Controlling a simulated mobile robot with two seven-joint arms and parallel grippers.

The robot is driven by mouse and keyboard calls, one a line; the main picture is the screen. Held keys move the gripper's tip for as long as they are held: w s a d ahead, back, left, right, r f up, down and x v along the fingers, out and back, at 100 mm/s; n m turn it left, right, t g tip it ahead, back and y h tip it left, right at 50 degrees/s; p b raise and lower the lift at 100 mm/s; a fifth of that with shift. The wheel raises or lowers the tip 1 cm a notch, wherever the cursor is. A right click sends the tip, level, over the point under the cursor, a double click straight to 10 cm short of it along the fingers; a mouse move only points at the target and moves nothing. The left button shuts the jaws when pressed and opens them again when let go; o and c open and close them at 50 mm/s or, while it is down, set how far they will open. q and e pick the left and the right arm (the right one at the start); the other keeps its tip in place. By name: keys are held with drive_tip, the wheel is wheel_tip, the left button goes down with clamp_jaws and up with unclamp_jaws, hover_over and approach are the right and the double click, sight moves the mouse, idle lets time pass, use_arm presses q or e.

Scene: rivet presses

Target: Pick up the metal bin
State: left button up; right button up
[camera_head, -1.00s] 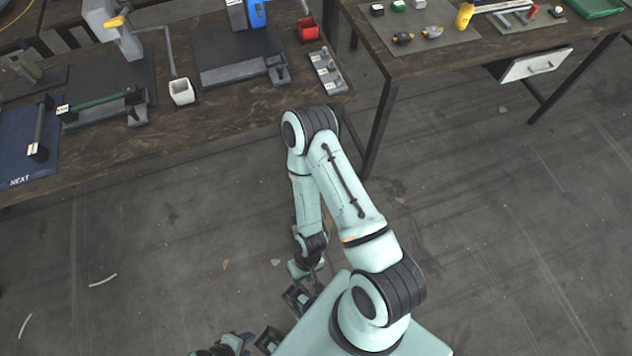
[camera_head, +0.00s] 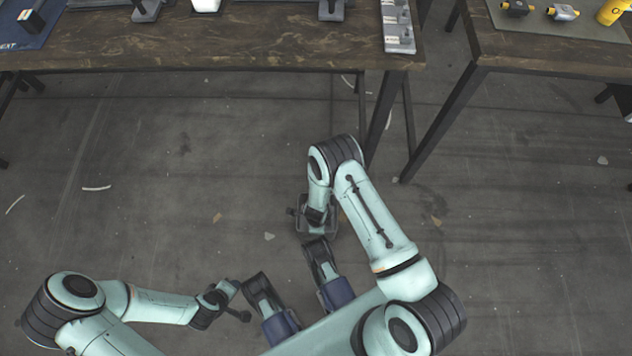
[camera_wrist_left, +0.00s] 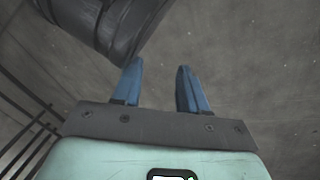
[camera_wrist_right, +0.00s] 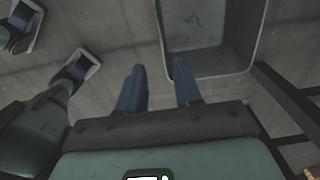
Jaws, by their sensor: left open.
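A grey open-topped bin (camera_wrist_right: 207,42) shows at the top of the right wrist view, just beyond and to the right of my right gripper (camera_wrist_right: 157,74). I look down into its empty inside; its far end is cut off by the frame. My right gripper is open, with nothing between its blue fingers. My left gripper (camera_wrist_left: 160,75) is open and empty over the floor in the left wrist view.
A wooden worktable (camera_head: 270,45) spans the top left of the head view, with a grey holder (camera_head: 397,25) at its right end. A second table (camera_head: 550,50) stands at the right. Dark legs stand under both.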

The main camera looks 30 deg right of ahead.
wheel_tip(320, 180, down, 13)
drive_tip(key=b, duration=0.5)
drive_tip(key=shift+w, duration=0.15)
use_arm(q)
drive_tip(key=s+a+f+g, duration=0.1)
drive_tip(key=s+f+g, duration=0.2)
drive_tip(key=s+f, duration=0.3)
drive_tip(key=s, duration=0.4)
drive_tip(key=shift+a+f+n+g, duration=0.2)
drive_tip(key=shift+f+n+g, duration=0.1)
drive_tip(key=shift+f+g, duration=0.1)
use_arm(e)
drive_tip(key=shift+r, duration=0.1)
clamp_jaws()
use_arm(q)
drive_tip(key=shift+s, duration=0.1)
